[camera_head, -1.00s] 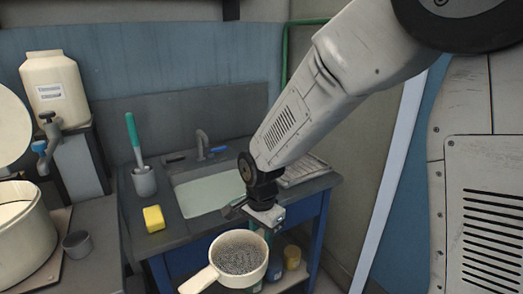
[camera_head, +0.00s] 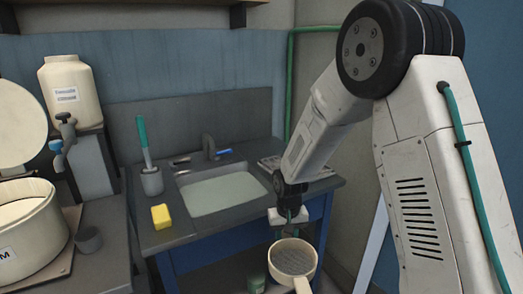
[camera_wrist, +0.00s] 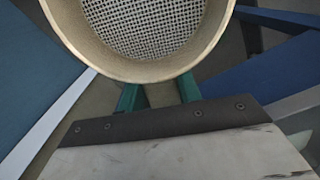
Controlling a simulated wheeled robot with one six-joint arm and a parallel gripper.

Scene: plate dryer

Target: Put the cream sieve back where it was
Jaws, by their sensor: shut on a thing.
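The cream sieve (camera_head: 293,243), a round cup with a mesh bottom and a straight handle, hangs in the air in front of the sink counter's right end. Its handle points towards the bottom edge of the head view. My gripper (camera_head: 289,226) is at the sieve's far side, shut on it. In the wrist view the sieve's rim and mesh (camera_wrist: 150,25) fill the top middle. The green fingers of my gripper (camera_wrist: 160,95) close at the near side of its rim; the exact contact is partly hidden. The place where the sieve was before cannot be told.
The sink counter (camera_head: 240,222) holds a yellow sponge (camera_head: 161,216), a brush in a grey cup (camera_head: 152,182) and a basin (camera_head: 222,196). A large pot (camera_head: 30,240) and a small grey cup (camera_head: 88,240) stand left. A shelf (camera_head: 190,8) spans the top.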

